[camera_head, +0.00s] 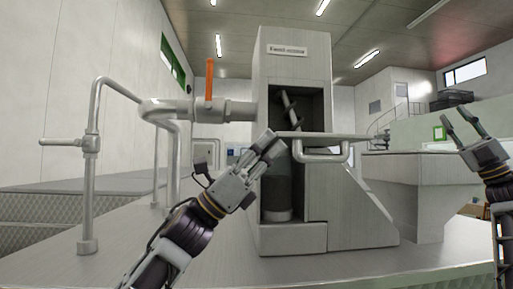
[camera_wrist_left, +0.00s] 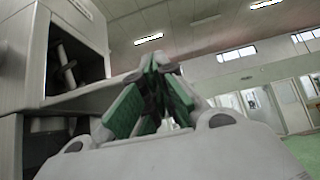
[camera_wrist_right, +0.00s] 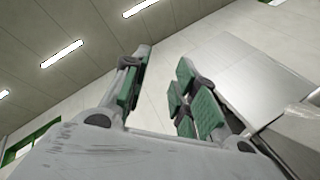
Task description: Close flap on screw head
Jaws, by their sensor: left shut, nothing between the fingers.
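The screw head is a tall grey metal housing (camera_head: 291,58) with a label near its top. Its dark opening shows a slanted screw (camera_head: 291,112). The flap (camera_head: 330,136) is swung down and stands out roughly level at the lower edge of the opening, with a bar handle (camera_head: 325,157) beneath it. It also shows in the left wrist view (camera_wrist_left: 84,98). My left gripper (camera_head: 272,141) is shut and empty, at the flap's left end; I cannot tell whether it touches. My right gripper (camera_head: 461,127) is open and empty, well to the right of the flap.
A pipe with an orange lever (camera_head: 209,80) enters the housing from the left. A bent pipe rail (camera_head: 89,165) stands further left. A grey hopper (camera_head: 419,170) is to the right. Below the flap is a recess with a dark cylinder (camera_head: 277,188).

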